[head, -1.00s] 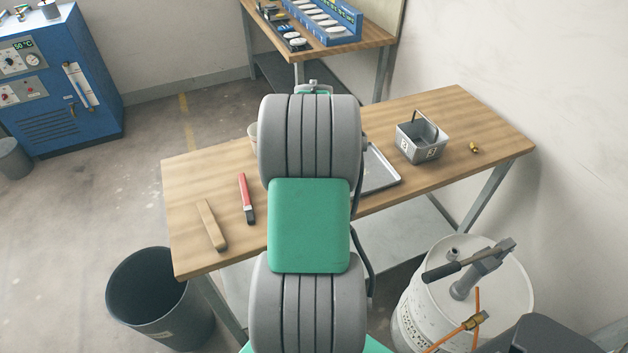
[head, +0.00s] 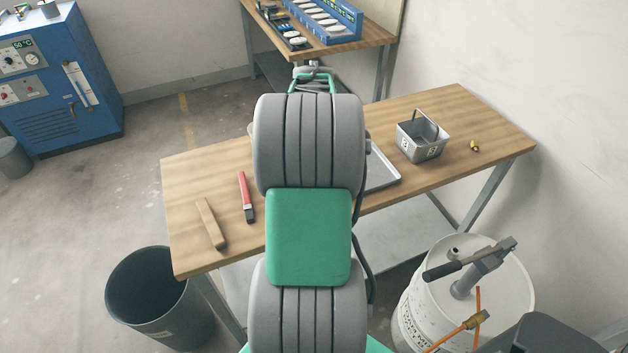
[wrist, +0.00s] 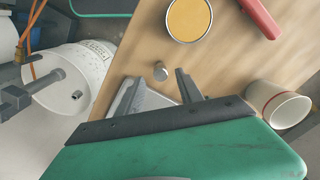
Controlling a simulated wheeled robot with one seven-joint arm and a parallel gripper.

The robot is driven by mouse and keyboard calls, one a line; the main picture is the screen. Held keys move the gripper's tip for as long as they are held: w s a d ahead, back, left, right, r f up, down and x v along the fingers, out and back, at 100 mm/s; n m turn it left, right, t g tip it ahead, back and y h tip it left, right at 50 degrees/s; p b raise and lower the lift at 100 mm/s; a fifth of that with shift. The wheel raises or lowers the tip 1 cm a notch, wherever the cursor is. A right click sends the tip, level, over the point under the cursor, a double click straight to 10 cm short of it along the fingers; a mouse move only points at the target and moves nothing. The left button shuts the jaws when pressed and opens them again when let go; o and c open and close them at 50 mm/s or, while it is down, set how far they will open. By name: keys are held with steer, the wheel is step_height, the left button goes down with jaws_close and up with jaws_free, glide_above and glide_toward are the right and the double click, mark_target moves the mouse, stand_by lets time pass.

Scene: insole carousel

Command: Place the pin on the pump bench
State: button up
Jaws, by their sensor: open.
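A small grey metal cylinder, which looks like the pin (wrist: 161,71), shows in the wrist view against the wooden pump bench (wrist: 235,75), just beyond and between my fingertips. It appears free of both fingers. I cannot tell for certain whether it stands upright on the bench. My gripper (wrist: 158,88) is open with nothing between its fingers. In the head view the bench (head: 455,115) runs across the middle, and my own arm hides the pin and the gripper's fingers.
Near the pin are a round tin with yellow contents (wrist: 190,18), a red-handled tool (wrist: 262,18) and a white cup (wrist: 278,106). A metal basket (head: 422,138), a tray (head: 383,178) and a brass fitting (head: 475,147) lie rightward. A drum (head: 480,290) stands in front.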

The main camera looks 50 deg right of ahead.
step_height(320, 180, up, 8)
steer(key=w+a+r+n+t, duration=0.1)
steer(key=w+a+n, duration=0.2)
steer(key=a, duration=0.5)
steer(key=w+a+r+n, duration=0.1)
steer(key=w+a+n, duration=0.25)
steer(key=a, duration=0.45)
steer(key=s+a+f+n+t, duration=0.1)
steer(key=a+n, duration=0.3)
steer(key=a, duration=0.6)
steer(key=s+a+f+n+t, duration=0.1)
steer(key=a+n, duration=0.4)
steer(key=a, duration=0.5)
steer(key=shift+s+a+f+t+b, duration=0.2)
steer(key=shift+s+f+t+b, duration=0.2)
steer(key=shift+s, duration=0.35)
steer(key=shift+c, duration=0.7)
